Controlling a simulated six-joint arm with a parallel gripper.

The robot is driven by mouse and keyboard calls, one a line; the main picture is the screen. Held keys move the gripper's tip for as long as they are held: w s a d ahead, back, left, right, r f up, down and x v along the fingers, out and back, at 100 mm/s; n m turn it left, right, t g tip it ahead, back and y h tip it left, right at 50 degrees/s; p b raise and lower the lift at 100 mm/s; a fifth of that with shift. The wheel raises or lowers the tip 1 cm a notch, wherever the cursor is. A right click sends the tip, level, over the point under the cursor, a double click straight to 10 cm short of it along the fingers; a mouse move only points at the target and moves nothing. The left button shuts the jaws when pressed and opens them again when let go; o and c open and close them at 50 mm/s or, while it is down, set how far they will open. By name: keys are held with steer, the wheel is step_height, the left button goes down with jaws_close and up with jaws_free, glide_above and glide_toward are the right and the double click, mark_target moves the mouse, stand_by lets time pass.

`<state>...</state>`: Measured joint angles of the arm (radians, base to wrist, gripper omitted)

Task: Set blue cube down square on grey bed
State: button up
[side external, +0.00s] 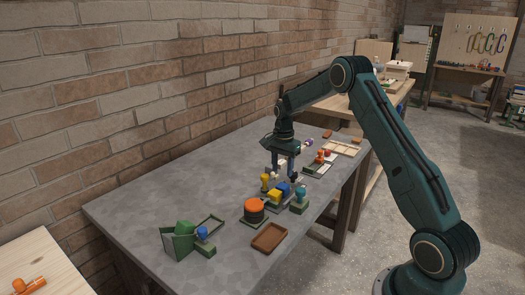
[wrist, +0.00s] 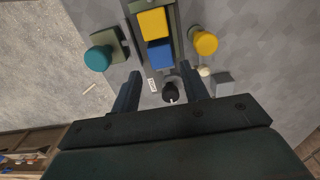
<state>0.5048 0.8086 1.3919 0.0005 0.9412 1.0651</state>
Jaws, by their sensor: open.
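The blue cube (wrist: 160,54) lies beside the yellow cube (wrist: 153,24) in a narrow grey-green bed (wrist: 177,38) with raised sides. In the side view, the blue cube (side external: 284,187) is below my gripper (side external: 285,177). In the wrist view, my gripper (wrist: 161,77) is open, with its fingers apart and nothing held between them. The cube shows just beyond the fingertips. A black round knob (wrist: 171,92) shows between the fingers. Whether the cube sits flat on the bed floor is hard to tell.
A teal knob (wrist: 98,58) on a green base stands on one side of the bed, a yellow knob (wrist: 205,42) on the other. An orange round piece (side external: 254,207) and a brown tray (side external: 269,237) are nearby. The table's left part (side external: 145,205) is clear.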

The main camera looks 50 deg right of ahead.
steer(key=shift+r, duration=1.75)
steer(key=s+a+r+n+t, duration=0.1)
steer(key=s+a+r+n, duration=0.35)
steer(key=a+r, duration=0.4)
steer(key=s+a+r+n+t, duration=0.1)
steer(key=s+a+r+n, duration=0.3)
steer(key=s+a+r, duration=0.35)
steer(key=s+a+r+n+t, duration=0.1)
steer(key=s+a+n, duration=0.3)
steer(key=s, duration=0.5)
steer(key=s+a+n+t, duration=0.2)
steer(key=s+a+n, duration=0.3)
steer(key=s+a, duration=0.2)
steer(key=s, duration=0.2)
steer(key=shift+s+r+t, duration=0.3)
steer(key=shift+s+r, duration=0.1)
